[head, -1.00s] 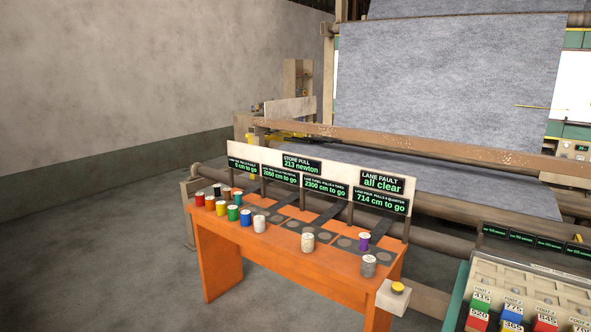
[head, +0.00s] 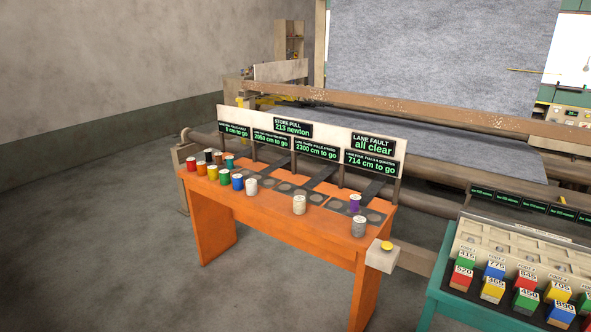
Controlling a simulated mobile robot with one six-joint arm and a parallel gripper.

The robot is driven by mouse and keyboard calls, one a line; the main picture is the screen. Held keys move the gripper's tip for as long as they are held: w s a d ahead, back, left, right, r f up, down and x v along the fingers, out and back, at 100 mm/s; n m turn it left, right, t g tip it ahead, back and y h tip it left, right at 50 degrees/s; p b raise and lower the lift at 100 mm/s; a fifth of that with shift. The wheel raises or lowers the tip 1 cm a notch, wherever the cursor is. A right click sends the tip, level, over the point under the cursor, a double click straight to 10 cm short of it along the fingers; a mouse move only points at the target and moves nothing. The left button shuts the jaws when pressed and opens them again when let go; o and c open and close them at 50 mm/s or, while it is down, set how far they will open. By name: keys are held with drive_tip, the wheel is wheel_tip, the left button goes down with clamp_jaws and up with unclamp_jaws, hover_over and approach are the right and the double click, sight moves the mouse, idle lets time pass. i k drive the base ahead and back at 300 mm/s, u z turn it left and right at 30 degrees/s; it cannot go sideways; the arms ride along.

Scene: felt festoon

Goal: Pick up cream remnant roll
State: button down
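A cream roll (head: 299,204) stands upright on the orange table (head: 285,223), near the middle of its front edge. A paler, whitish roll (head: 251,186) stands to its left, and a grey roll (head: 358,227) stands to its right near the table's right end. A purple roll (head: 354,202) stands behind the grey one. My gripper is not in view.
Several coloured rolls (head: 212,173) crowd the table's left end. A sign board (head: 360,133) rises along its back edge. The floor at front left is clear.

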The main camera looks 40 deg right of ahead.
sight(299, 201)
drive_tip(key=u, duration=0.3)
drive_tip(key=i, duration=1.5)
drive_tip(key=z, duration=0.3)
